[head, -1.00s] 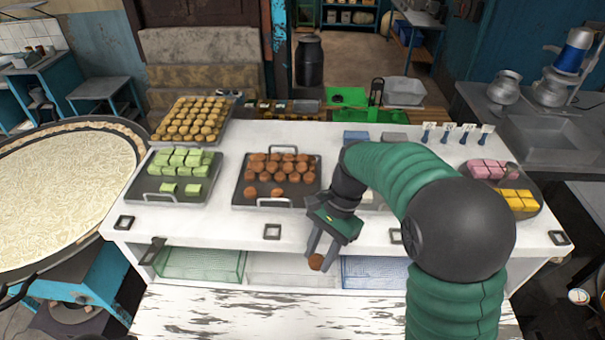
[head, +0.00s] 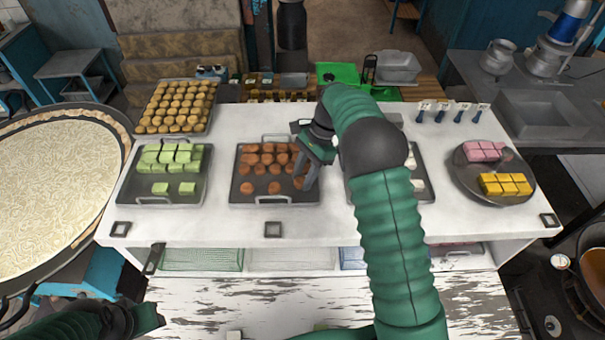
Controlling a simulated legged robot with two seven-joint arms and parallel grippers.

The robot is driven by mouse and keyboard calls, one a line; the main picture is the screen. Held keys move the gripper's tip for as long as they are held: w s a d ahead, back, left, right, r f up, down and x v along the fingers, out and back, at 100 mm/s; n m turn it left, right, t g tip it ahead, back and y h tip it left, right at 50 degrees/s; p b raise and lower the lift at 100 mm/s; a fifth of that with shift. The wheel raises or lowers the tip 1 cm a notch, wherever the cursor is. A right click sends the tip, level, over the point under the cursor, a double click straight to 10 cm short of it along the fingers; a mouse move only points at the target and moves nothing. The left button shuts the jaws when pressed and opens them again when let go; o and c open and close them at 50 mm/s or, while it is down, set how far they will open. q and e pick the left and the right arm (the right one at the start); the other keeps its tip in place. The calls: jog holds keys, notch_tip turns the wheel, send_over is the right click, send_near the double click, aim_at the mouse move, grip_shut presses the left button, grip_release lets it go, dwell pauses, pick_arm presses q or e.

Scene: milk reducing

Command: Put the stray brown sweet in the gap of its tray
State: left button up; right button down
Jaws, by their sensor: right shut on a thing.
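The dark tray of brown sweets (head: 237,196) lies on the white counter, with brown sweets (head: 268,160) in rows. Its front row shows a few sweets at the left and middle. My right gripper (head: 304,184) points down over the tray's front right part, shut on a brown sweet (head: 299,183). The sweet is at or just above the tray floor; I cannot tell if it touches. My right arm hides part of the tray to the right. My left gripper (head: 150,318) shows only partly at the bottom left, its jaws unclear.
A tray of green sweets (head: 200,197) stands to the left, a tray of golden sweets (head: 206,125) behind it. A tray with pale pieces (head: 428,192) lies right of my arm. A round tray (head: 470,184) holds pink and yellow sweets. The counter front is clear.

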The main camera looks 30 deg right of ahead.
jog(key=shift+d+f+p, duration=0.25)
jog(key=shift+f+p, duration=0.35)
jog(key=shift+f, duration=0.1)
jog(key=shift+d+f+p, duration=0.2)
jog(key=shift+f+p, duration=0.4)
jog(key=shift+f, duration=0.1)
jog(key=shift+w+f, duration=0.1)
jog(key=shift+f, duration=0.1)
jog(key=c, duration=1)
grip_release()
jog(key=shift+w+a, duration=0.2)
jog(key=shift+o, duration=0.2)
jog(key=shift+s, duration=0.1)
